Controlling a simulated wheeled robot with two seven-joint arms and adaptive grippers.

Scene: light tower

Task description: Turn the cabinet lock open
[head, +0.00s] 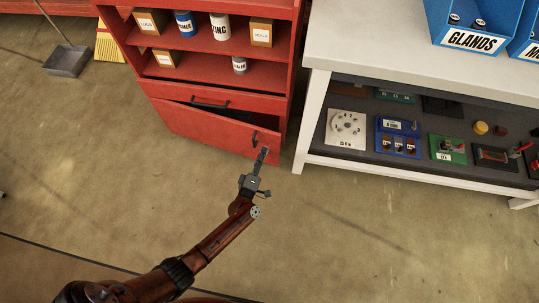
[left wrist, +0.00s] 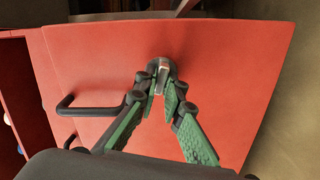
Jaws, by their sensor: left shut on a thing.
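The red cabinet (head: 128,35) stands at the upper left of the head view. Its lower red door panel (head: 190,125) sits at an angle, with a dark gap above it; the panel fills much of the left wrist view (left wrist: 230,80). The lock (left wrist: 162,64), a small silver piece in a dark round collar, shows on the panel in the left wrist view. My left gripper (left wrist: 164,92) is shut on the silver lock piece, its green-padded fingertips closing around it. In the head view the left gripper (head: 264,152) hides the lock. My right gripper is not in view.
A black handle (head: 254,138) is on the panel close to my left gripper. A white-topped workbench (head: 400,50) with a loaded lower shelf stands to the right, its leg (head: 312,120) near the cabinet. A dustpan (head: 67,60) is far left. The near floor is clear.

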